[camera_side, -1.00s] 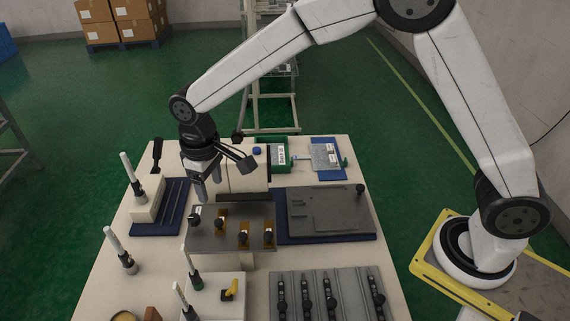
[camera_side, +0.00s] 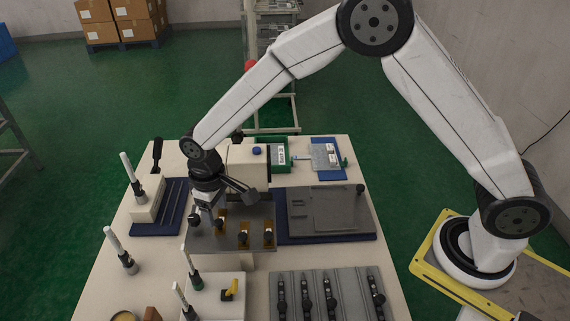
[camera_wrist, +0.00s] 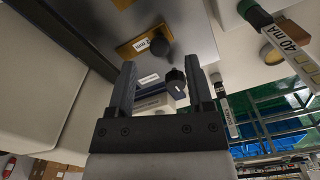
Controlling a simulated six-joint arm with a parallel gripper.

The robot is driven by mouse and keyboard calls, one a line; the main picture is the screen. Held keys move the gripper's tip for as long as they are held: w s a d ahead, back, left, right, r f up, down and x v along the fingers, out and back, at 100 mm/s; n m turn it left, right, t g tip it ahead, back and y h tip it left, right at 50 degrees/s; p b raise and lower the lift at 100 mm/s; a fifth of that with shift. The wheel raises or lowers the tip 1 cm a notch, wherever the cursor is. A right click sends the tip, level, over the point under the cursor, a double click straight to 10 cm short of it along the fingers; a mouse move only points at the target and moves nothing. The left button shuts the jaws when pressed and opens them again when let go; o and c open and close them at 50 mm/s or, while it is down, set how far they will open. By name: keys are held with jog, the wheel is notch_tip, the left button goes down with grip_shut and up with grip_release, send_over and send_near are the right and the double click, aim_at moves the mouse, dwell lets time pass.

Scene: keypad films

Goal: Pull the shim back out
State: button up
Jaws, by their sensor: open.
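A grey metal fixture (camera_side: 230,208) stands in the middle of the bench, with several brass tabs bearing black knobs along its front, such as this tab (camera_side: 243,237). My gripper (camera_side: 207,222) is low over the fixture's left end, pointing down. In the wrist view my gripper (camera_wrist: 160,65) is open, and a black knob with a white label (camera_wrist: 177,80) shows between its fingers, closer to the right one. I cannot tell whether they touch. The shim itself is not clearly seen; the knob appears to be its handle. One brass tab (camera_wrist: 135,48) lies beyond the left finger.
A dark grey plate on a blue base (camera_side: 325,210) stands right of the fixture. White-handled tools (camera_side: 190,268) stand in front, close by. A blue slotted rack (camera_side: 172,208) is at left. A grey tray with black-handled pieces (camera_side: 330,295) is at front right.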

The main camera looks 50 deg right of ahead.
aim_at(218, 221)
jog(key=shift+f, duration=1.55)
grip_shut()
